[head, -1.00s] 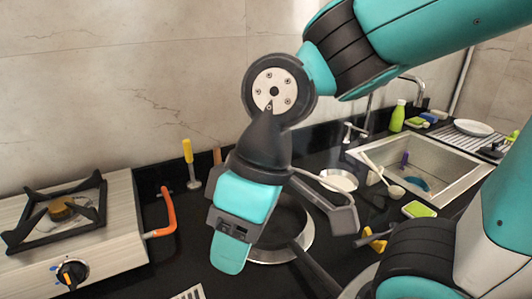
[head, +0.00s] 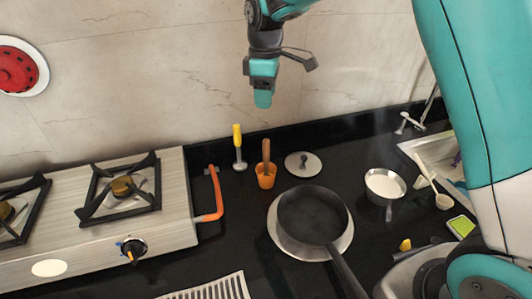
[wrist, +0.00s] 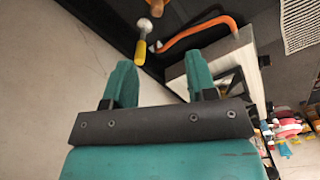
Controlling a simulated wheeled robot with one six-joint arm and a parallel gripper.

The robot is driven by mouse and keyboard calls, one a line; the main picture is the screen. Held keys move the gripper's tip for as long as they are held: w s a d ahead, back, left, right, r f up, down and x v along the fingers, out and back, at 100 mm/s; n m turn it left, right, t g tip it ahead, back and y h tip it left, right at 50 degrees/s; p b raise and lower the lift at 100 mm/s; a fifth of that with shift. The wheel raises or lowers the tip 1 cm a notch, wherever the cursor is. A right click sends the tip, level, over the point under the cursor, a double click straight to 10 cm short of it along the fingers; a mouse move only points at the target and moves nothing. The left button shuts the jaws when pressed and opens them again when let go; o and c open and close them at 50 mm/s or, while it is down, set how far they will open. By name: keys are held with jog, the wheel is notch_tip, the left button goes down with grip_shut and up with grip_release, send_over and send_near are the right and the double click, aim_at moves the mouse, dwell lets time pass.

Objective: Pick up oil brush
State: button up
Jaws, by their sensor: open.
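Two handled tools stand by the back wall, and I cannot tell for sure which is the oil brush. One has a yellow handle (head: 238,136) and a metallic lower end; its handle also shows in the wrist view (wrist: 141,51), beyond my fingers. The other is a brown handle (head: 266,152) standing in an orange cup (head: 266,176); its lower end is hidden in the cup. My gripper (head: 263,98) is high in front of the wall, apart from both tools. In the wrist view my gripper (wrist: 162,78) has its two teal fingers spread with nothing between them.
A gas stove (head: 165,222) is at left, with a bent orange pipe (head: 217,196) beside it. A lid (head: 303,164), a frying pan (head: 312,213) and a small pot (head: 384,184) are right of the cup. A sink (head: 440,150) is far right.

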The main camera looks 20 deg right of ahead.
aim_at(265, 140)
notch_tip(265, 140, down, 12)
jog(key=p, duration=0.3)
jog(key=shift+w+r+p, duration=0.1)
jog(key=shift+w+p, duration=0.05)
jog(key=shift+p, duration=0.15)
jog(key=shift+d+f+p, duration=0.2)
jog(key=shift+f+p, duration=1.35)
jog(key=shift+f, duration=1.25)
grip_shut()
